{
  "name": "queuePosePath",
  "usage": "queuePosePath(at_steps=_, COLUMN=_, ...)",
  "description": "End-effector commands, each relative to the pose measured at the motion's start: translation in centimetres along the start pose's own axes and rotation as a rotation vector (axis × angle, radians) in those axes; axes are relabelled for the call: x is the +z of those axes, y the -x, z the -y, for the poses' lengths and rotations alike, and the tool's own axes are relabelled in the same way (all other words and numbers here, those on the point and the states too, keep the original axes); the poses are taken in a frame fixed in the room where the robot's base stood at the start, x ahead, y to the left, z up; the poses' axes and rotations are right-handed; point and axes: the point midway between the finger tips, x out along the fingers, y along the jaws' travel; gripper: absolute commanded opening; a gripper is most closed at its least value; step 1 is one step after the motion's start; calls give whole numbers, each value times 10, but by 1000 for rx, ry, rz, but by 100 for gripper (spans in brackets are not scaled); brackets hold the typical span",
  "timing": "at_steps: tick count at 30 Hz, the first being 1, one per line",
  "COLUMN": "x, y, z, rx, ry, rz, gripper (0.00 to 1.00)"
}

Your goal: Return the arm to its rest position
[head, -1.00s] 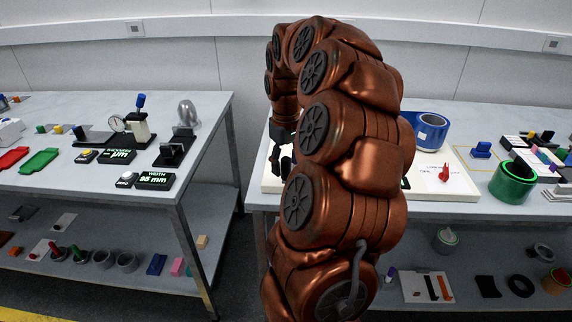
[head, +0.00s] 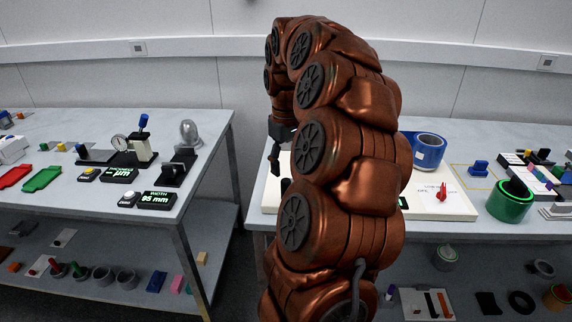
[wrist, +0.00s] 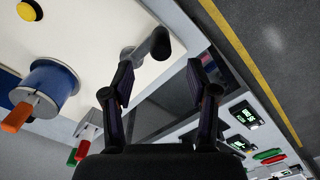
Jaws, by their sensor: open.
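My copper-coloured arm rises in the middle of the head view and bends over at the top. My gripper (head: 275,158) hangs down from it at the left end of the right-hand table (head: 258,222), above a white board (head: 455,205). In the wrist view my gripper (wrist: 162,75) has its two dark fingers spread apart, with nothing held between them. A dark rounded post (wrist: 150,46) stands on the white board just beyond the left finger. The arm hides part of the board in the head view.
A blue roll (head: 429,150), a red part (head: 442,192) and a green roll (head: 510,200) are on the right. A floor gap separates the tables.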

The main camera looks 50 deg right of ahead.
Motion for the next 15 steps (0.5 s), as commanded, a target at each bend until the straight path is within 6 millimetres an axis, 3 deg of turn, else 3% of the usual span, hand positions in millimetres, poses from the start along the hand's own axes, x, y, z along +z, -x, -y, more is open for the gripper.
queuePosePath(at_steps=12, x=0, y=-1, z=0, rx=-1, ry=0, rz=1, gripper=58)
queuePosePath(at_steps=15, x=0, y=1, z=9, rx=-1, ry=12, rz=0, gripper=58)
